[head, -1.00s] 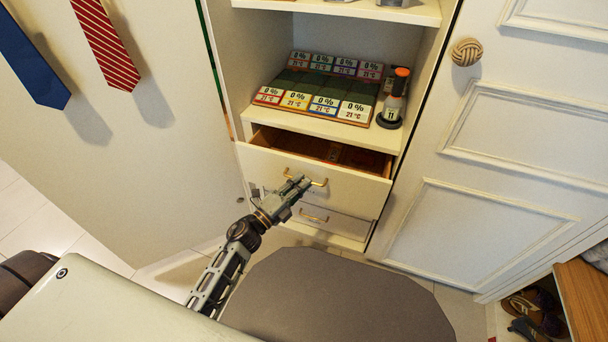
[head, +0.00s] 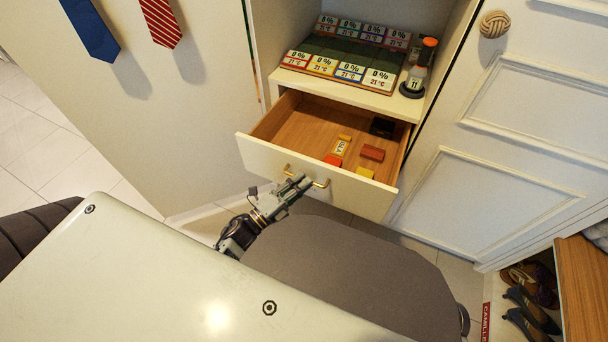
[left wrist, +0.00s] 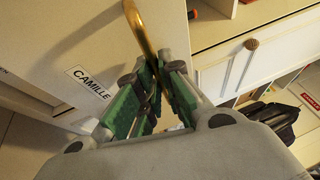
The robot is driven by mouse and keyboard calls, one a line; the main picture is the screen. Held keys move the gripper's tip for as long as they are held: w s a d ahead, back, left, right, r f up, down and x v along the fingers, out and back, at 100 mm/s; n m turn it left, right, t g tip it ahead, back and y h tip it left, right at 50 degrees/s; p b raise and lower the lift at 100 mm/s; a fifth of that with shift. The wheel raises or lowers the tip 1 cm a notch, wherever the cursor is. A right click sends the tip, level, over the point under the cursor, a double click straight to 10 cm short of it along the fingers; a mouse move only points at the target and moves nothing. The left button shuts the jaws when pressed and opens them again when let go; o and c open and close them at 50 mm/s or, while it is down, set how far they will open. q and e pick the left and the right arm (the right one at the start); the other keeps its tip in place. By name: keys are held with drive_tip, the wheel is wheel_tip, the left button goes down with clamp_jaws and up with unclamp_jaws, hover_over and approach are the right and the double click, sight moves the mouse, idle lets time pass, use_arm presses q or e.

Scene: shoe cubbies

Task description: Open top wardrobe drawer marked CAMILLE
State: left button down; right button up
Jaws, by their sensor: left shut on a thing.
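The top drawer (head: 262,157) of the wardrobe is pulled well out in the head view, its wooden inside showing. Several small coloured blocks and a black item (head: 382,127) lie in it. My left gripper (head: 303,183) is at the drawer front, shut on the brass handle (head: 320,184). In the left wrist view the brass handle (left wrist: 140,30) runs between the green-padded fingers (left wrist: 152,85), and a CAMILLE label (left wrist: 89,82) shows on the drawer front. My right gripper is not in view.
Above the drawer, a shelf (head: 340,95) holds a board of 0 % cards (head: 345,52) and an orange-capped bottle (head: 418,68). A white panelled door (head: 500,130) stands at right. Shoes (head: 530,310) lie at lower right. A grey rounded seat-like shape (head: 350,275) fills the front.

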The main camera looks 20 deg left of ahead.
use_arm(q)
drive_tip(key=shift+s, duration=0.2)
drive_tip(key=c, duration=1.6)
unclamp_jaws()
drive_tip(key=shift+o, duration=0.2)
drive_tip(key=shift+s, duration=0.1)
drive_tip(key=v, duration=1.2)
drive_tip(key=shift+w, duration=0.2)
